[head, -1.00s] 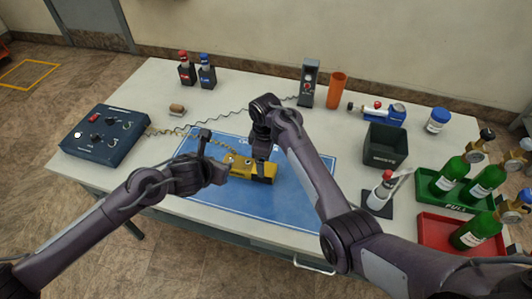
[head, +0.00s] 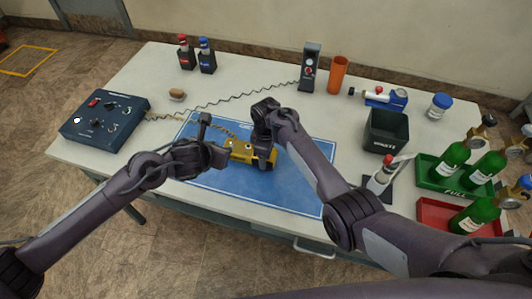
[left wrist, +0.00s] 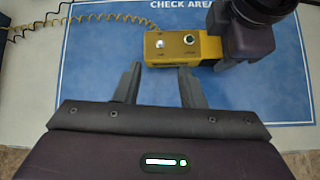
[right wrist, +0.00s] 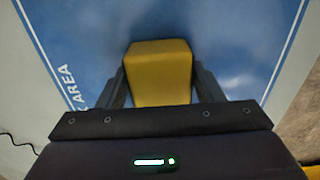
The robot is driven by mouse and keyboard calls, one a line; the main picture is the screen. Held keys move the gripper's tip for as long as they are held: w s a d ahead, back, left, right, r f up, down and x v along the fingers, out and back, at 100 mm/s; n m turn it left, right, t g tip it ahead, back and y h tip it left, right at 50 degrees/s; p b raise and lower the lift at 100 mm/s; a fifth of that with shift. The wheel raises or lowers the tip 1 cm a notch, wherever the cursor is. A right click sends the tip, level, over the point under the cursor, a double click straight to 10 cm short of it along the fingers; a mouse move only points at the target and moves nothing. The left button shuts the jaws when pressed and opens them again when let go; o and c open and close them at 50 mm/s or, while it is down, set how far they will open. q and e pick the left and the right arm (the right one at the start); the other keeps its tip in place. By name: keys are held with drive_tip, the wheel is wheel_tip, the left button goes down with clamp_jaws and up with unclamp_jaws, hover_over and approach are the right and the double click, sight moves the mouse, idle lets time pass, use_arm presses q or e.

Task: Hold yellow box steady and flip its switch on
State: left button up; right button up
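The yellow box (head: 240,149) lies on the blue mat (head: 210,178). In the left wrist view its top (left wrist: 176,50) shows a small pale switch (left wrist: 159,44) and a green-ringed round part (left wrist: 190,39). My right gripper (right wrist: 160,75) is on the box's right end, with one finger against each side. My left gripper (left wrist: 160,68) is open and empty, its fingertips just short of the box's near edge, below the switch. Part of the box is hidden under my right gripper in the head view. Whether the switch is on cannot be told.
A coiled cord (left wrist: 90,17) runs left from the box towards a dark blue console (head: 104,121). A black bin (head: 386,131), a green tray (head: 430,178) and a red tray (head: 428,213) stand at the right. The mat around the box is clear.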

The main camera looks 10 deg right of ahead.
drive_tip(key=c, duration=0.7)
use_arm(q)
drive_tip(key=shift+s+d+f, duration=0.15)
drive_tip(key=shift+d+f, duration=0.05)
drive_tip(key=shift+f, duration=0.05)
drive_tip(key=c, duration=0.5)
drive_tip(key=shift+n+t+h, duration=0.8)
drive_tip(key=s+d+f, duration=0.1)
drive_tip(key=f, duration=0.1)
drive_tip(key=s+d+f, duration=0.1)
drive_tip(key=s+f, duration=0.1)
drive_tip(key=shift+s+d, duration=0.15)
drive_tip(key=shift+s, duration=0.1)
clamp_jaws()
drive_tip(key=s+t, duration=0.1)
drive_tip(key=s+a+f+n+t, duration=0.1)
drive_tip(key=s+a+n, duration=0.1)
drive_tip(key=shift+s+a+f+t+y, duration=0.25)
drive_tip(key=shift+s+f+t+y, duration=0.15)
drive_tip(key=shift+s+a+t+y, duration=0.3)
drive_tip(key=shift+s+a+t, duration=0.15)
drive_tip(key=shift+a, duration=0.1)
